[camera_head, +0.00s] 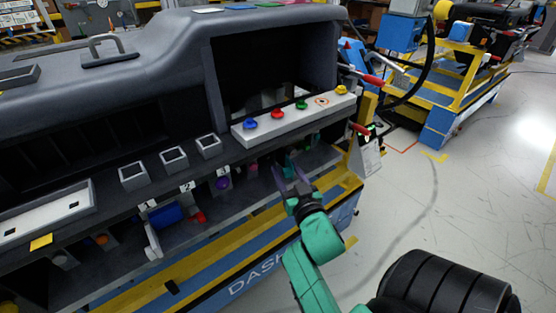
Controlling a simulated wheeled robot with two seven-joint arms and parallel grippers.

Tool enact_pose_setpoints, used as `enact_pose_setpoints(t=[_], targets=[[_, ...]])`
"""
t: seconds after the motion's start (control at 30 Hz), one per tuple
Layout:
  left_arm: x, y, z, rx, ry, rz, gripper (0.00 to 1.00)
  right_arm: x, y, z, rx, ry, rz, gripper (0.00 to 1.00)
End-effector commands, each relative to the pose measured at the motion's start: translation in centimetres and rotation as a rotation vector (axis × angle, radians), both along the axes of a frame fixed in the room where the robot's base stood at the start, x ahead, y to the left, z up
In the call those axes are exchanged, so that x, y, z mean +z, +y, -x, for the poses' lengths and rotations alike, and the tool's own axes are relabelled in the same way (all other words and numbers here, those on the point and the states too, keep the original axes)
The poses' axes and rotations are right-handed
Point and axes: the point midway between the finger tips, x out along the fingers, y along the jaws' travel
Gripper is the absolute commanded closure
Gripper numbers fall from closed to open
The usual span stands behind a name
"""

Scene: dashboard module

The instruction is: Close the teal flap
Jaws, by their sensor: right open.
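A small teal piece (290,159), which looks like the teal flap, shows in the shaded lower recess of the dashboard module (160,50), near its right end. It is dark and partly hidden by my gripper, so I cannot tell how far open it stands. My right gripper (291,174), on a green arm, is at the front of this recess, just in front of and below the teal piece. Its two purple-grey fingers are spread apart with nothing between them. I cannot tell whether a finger touches the teal piece. My left gripper is not in view.
A white strip with coloured knobs (290,118) juts out above the recess. A purple knob (223,183), a red piece (199,217) and a blue block (165,215) sit along the lower shelf. A yellow rail (230,240) runs below. Open floor (440,200) lies to the right.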

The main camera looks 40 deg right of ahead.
Motion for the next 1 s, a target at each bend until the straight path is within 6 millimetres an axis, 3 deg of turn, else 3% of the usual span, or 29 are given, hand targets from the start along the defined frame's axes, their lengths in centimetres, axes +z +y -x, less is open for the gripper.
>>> enact_pose_setpoints(t=[0.27, 0.3, 0.43, 0.77, 1.0], targets=[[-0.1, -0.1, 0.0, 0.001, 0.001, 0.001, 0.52, 0.0, 0.0, 0.1, -0.001, 0.001, 0.0, 0.43], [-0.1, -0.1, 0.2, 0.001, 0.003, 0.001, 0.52, 0.0, 0.0, 0.1, -0.001, 0.0, 0.0, 0.51], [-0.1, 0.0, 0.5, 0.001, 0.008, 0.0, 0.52, 0.0, 0.0, 0.1, 0.0, 0.0, 0.0, 1.0], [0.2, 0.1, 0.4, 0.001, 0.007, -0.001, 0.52, 0.1, 0.1, 0.1, 0.011, 0.001, 0.001, 1.0], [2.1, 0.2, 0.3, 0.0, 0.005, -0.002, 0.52, 0.4, -0.3, 0.3, 0.087, 0.004, 0.003, 1.0]])
